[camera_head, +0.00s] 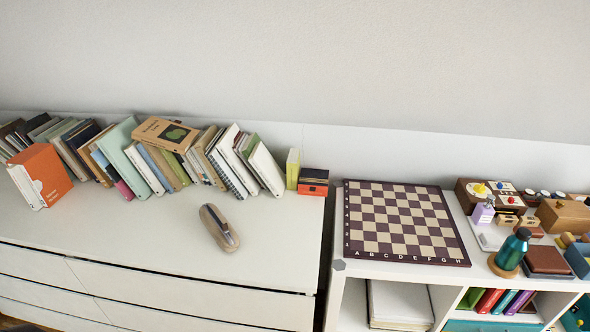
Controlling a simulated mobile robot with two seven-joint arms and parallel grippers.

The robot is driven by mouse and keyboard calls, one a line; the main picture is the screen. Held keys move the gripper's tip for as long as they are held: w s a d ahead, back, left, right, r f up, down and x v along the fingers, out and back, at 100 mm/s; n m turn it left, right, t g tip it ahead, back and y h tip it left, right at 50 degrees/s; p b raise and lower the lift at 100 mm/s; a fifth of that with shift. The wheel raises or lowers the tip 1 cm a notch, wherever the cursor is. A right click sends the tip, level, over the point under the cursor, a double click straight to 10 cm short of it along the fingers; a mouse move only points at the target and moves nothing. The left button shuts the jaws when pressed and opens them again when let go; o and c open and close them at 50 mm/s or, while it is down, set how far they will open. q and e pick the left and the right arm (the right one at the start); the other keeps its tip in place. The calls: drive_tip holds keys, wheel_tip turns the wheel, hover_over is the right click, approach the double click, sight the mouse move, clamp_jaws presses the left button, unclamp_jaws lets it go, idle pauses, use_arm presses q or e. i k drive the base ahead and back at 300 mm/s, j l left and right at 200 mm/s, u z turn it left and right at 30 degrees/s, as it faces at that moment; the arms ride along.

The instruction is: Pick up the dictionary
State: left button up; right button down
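Which book is the dictionary I cannot tell; the titles are too small to read. A row of leaning books stands along the back of the white drawer cabinet (150,235). A tan book with a dark green picture (153,126) lies tilted on top of the row. An orange book or box with a white side (49,171) stands at the left end, in front of the row. A thin yellow-green book (293,168) stands upright at the right end, beside a small stack with an orange box (313,187). Neither of my grippers is in view.
A brown oblong object with a dark slot (219,228) lies on the cabinet top; the surface around it is clear. Right, past a narrow gap, a white shelf unit (390,272) carries a chessboard (400,220), a teal bottle (512,249) and several small boxes.

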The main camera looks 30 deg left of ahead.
sight(293, 160)
drive_tip(key=u, duration=1)
